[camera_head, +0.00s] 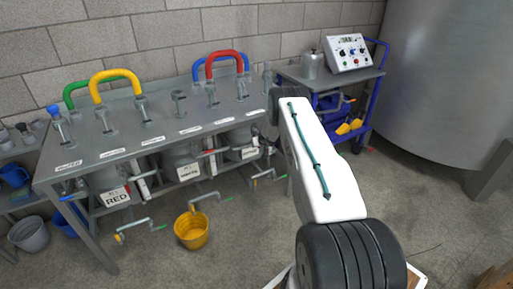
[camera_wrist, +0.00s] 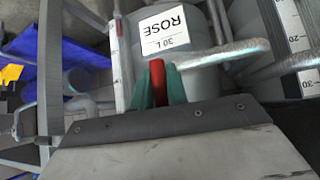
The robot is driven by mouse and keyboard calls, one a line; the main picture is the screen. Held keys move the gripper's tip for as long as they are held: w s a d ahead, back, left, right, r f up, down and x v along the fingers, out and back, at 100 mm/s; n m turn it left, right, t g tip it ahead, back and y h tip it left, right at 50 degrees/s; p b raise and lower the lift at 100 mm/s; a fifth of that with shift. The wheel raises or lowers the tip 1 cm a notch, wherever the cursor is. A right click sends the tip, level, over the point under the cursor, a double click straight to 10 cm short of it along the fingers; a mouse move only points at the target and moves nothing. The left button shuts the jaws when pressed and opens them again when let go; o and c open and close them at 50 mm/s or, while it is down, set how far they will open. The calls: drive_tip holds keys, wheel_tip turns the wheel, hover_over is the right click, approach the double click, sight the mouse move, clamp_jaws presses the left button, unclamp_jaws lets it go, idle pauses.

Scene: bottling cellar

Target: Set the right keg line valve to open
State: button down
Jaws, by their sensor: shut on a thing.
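In the wrist view my gripper (camera_wrist: 159,84) has its two green fingers shut on the red valve lever (camera_wrist: 157,80). The lever stands between the fingers, close beside a grey line pipe (camera_wrist: 222,51). Behind it is a grey keg (camera_wrist: 196,84) with a white label (camera_wrist: 165,28) reading ROSE, 30 L, upside down in this view. The valve body is mostly hidden by the fingers, so its setting cannot be told. In the head view my arm and wrist hide the gripper's tips.
A metal bench (camera_head: 160,115) with taps and coloured hoop handles stands above the kegs. A yellow bucket (camera_head: 191,230) sits on the floor in front. A blue trolley (camera_head: 362,100) and a large steel tank (camera_head: 445,90) stand right. The floor at right is fairly clear.

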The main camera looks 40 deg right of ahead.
drive_tip(key=shift+d+r, duration=0.15)
drive_tip(key=shift+d, duration=0.1)
drive_tip(key=c, duration=1.4)
unclamp_jaws()
drive_tip(key=shift+s, duration=0.15)
drive_tip(key=shift+a, duration=0.1)
drive_tip(key=shift+a, duration=0.1)
drive_tip(key=shift+r, duration=0.15)
drive_tip(key=v, duration=0.7)
drive_tip(key=shift+s, duration=0.25)
